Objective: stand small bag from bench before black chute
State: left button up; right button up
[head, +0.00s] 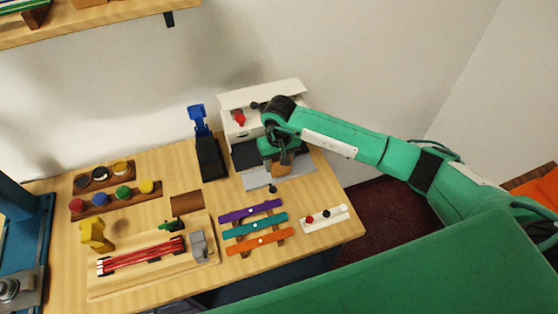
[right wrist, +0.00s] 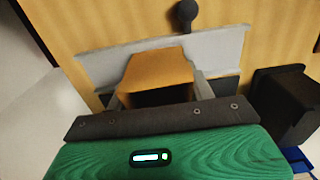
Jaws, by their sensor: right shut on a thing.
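A small tan bag (right wrist: 158,68) sits between the grey fingers of my right gripper (right wrist: 157,95) in the right wrist view. In the head view my right gripper (head: 282,166) is low over the grey plate in front of a white machine, and the bag (head: 284,158) shows just below the green palm. The gripper is shut on the bag. I cannot tell whether the bag touches the plate. My left gripper is not in view.
A black stand with a blue top (head: 208,158) is left of the white machine (head: 263,95). A black knob (head: 272,188) is in front of the plate. Coloured strips (head: 254,228), a white button bar (head: 325,217) and a wooden tray (head: 150,272) fill the bench's front.

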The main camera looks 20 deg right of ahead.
jog(key=shift+f+b, duration=0.65)
jog(key=shift+b, duration=0.15)
dwell(0.9)
jog(key=o, duration=1)
jog(key=shift+r, duration=0.1)
jog(key=shift+r+b, duration=2.05)
jog(key=shift+r, duration=4.8)
